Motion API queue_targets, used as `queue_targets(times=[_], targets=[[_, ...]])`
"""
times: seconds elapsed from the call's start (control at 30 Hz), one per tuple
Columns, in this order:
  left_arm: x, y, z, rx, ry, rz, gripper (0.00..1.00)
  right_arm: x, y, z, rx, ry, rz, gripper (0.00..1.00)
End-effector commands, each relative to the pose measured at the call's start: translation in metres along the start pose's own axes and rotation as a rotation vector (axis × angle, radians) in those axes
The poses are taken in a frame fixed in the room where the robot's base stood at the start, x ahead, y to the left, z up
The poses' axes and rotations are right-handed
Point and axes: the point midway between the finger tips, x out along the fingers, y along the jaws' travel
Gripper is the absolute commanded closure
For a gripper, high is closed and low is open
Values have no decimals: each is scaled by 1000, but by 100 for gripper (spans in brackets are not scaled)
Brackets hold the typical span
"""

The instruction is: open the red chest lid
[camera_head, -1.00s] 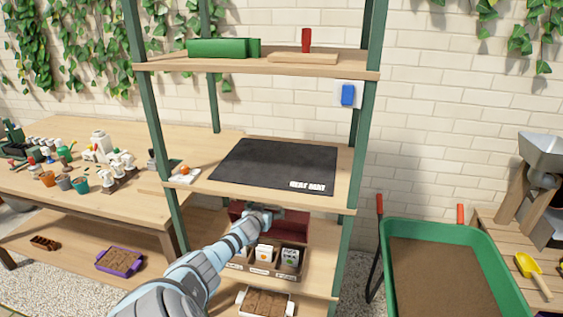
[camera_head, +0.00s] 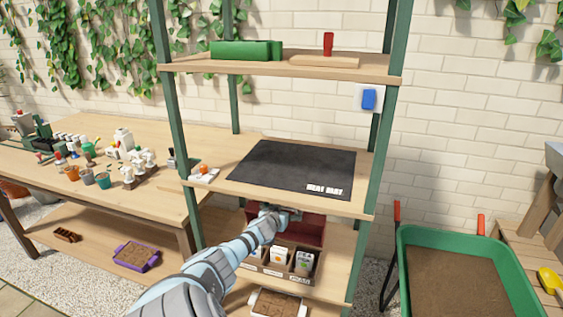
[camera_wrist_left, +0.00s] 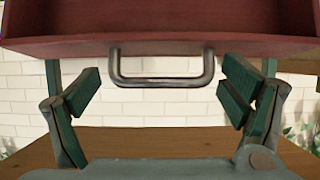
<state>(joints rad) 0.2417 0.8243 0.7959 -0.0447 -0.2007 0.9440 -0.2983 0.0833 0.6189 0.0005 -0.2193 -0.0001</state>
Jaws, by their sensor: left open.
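The red chest (camera_head: 312,232) stands on the shelf below the heat mat. My left gripper (camera_head: 285,214) is at the upper part of the chest, partly hidden by my forearm. In the left wrist view, the red lid (camera_wrist_left: 160,22) spans the top, with a dark metal handle (camera_wrist_left: 160,81) on its edge. The open left fingers stand on either side of this handle and do not visibly grip it. My right gripper is not in view.
The shelf board with the black heat mat (camera_head: 285,165) is close above the chest. Green rack posts (camera_head: 374,200) stand at its sides. A tray of soil (camera_head: 277,303) is on the board below. A green wheelbarrow (camera_head: 407,262) stands to the right.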

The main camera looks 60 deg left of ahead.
Motion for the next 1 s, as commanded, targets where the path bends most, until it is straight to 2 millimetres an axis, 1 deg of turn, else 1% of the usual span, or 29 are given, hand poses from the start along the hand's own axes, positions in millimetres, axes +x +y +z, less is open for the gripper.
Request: queue_targets(times=[0.07, 0.17, 0.2, 0.27, 0.4, 0.5, 0.6, 0.73, 1.0], targets=[[-5, -1, 1, 5, -1, 0, 8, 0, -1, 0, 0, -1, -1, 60], [-18, 0, 1, 9, -1, 2, 8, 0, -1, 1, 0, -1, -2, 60], [-25, 2, 0, 8, 2, 6, 8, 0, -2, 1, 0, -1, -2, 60], [-39, 0, 0, 14, 0, 3, 8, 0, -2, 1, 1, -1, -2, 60], [-76, 2, 0, 19, 0, 5, 8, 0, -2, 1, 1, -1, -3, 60], [-98, 3, -1, 15, 1, 6, 8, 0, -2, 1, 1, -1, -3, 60], [-110, 1, -2, 14, 4, 1, 8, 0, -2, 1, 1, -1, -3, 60], [-118, 2, -2, 6, 4, 3, 8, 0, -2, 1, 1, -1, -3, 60], [-119, 2, -2, 1, 5, 3, 8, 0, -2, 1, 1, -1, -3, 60]])
